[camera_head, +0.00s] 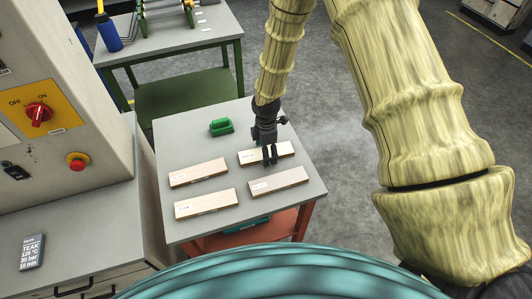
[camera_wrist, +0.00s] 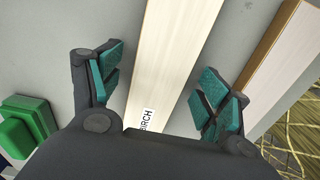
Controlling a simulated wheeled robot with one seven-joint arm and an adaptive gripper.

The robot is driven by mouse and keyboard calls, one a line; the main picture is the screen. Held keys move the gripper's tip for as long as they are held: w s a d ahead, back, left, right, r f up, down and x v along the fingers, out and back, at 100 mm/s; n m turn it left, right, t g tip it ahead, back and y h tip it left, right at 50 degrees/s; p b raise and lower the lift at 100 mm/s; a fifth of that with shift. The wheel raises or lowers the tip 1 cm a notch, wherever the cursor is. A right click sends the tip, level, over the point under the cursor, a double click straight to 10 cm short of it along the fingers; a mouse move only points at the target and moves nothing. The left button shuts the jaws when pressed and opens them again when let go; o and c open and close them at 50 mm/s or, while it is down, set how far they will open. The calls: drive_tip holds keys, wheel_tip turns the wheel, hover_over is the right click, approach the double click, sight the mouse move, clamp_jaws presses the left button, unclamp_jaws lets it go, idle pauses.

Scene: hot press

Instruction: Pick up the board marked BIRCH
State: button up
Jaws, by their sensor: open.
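The BIRCH board (camera_wrist: 170,55) is a pale, narrow plank whose label reads BIRCH in the wrist view. In the head view, my gripper is over the back right board (camera_head: 285,150) on the small grey table and hides part of it. My gripper (camera_wrist: 156,92) is open and empty, with one teal-padded finger on each side of the BIRCH board. It points down in the head view (camera_head: 270,156). I cannot tell whether the fingertips are level with the board or above it.
Other boards lie on the table (camera_head: 243,220): back left (camera_head: 198,172), front left (camera_head: 206,203) and front right (camera_head: 278,181). Another board (camera_wrist: 268,55) lies beside the right finger. A green block (camera_head: 221,127) sits behind the boards. The control cabinet (camera_head: 60,80) stands left.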

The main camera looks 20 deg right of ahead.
drive_tip(key=c, duration=1.2)
drive_tip(key=shift+o, duration=0.2)
drive_tip(key=shift+r, duration=0.1)
